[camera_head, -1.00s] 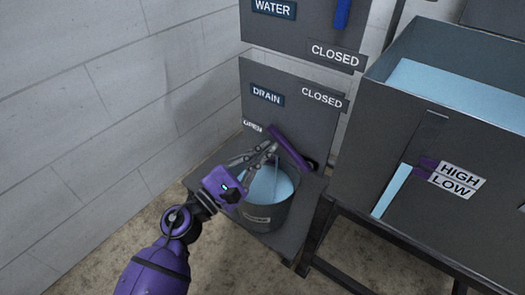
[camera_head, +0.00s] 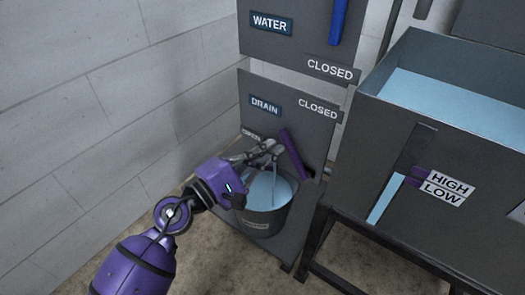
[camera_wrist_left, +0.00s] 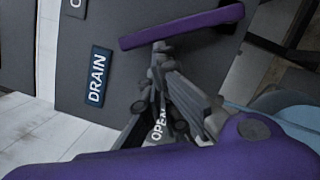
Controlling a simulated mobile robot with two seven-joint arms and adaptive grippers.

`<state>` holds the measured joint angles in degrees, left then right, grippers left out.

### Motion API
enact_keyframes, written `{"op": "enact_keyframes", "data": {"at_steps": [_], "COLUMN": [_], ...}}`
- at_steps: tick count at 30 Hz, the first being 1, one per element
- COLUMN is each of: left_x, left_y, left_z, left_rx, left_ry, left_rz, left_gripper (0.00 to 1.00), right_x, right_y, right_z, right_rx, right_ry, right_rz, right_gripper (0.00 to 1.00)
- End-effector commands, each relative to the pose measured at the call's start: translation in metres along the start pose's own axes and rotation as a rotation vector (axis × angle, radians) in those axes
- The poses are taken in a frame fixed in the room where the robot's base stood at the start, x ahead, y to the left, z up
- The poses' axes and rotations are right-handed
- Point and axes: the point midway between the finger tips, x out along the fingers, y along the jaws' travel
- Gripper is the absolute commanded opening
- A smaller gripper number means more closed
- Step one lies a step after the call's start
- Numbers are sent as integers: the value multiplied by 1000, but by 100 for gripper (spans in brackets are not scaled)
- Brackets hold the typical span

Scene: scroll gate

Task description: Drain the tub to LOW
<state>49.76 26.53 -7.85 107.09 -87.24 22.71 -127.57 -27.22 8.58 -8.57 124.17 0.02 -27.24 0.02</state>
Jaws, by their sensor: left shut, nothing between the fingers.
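The purple drain lever (camera_head: 293,154) slants on the grey DRAIN panel (camera_head: 260,88), leaning up-left from its lower right end, between the OPEN and CLOSED labels. My left gripper (camera_head: 276,147) is shut and empty at the lever's left side. In the left wrist view, its fingertips (camera_wrist_left: 161,48) are right by the lever (camera_wrist_left: 185,26); whether they touch is unclear. The tub (camera_head: 450,130) at right holds light-blue water (camera_head: 445,95). Its front gauge (camera_head: 385,200) shows a blue column with its top near the purple marks beside the HIGH and LOW labels (camera_head: 447,187). My right gripper is out of view.
A dark bucket (camera_head: 262,220) with blue water stands on a low shelf below the lever, partly behind my gripper. The WATER panel (camera_head: 290,50) above has a blue lever (camera_head: 338,20) near CLOSED. A block wall (camera_head: 90,120) is at left.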

Motion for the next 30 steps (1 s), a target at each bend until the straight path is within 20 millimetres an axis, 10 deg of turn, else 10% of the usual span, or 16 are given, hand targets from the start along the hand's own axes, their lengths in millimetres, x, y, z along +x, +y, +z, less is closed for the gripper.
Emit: {"op": "enact_keyframes", "data": {"at_steps": [16,30], "left_x": [11,14], "left_y": [18,15], "left_z": [45,54], "left_rx": [419,410], "left_ry": [-2,-1], "left_rz": [-103,-103], "left_gripper": [0,0], "right_x": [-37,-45], "right_y": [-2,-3], "right_z": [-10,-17], "right_rx": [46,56], "right_ry": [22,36], "right_rz": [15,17], "right_gripper": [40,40]}}
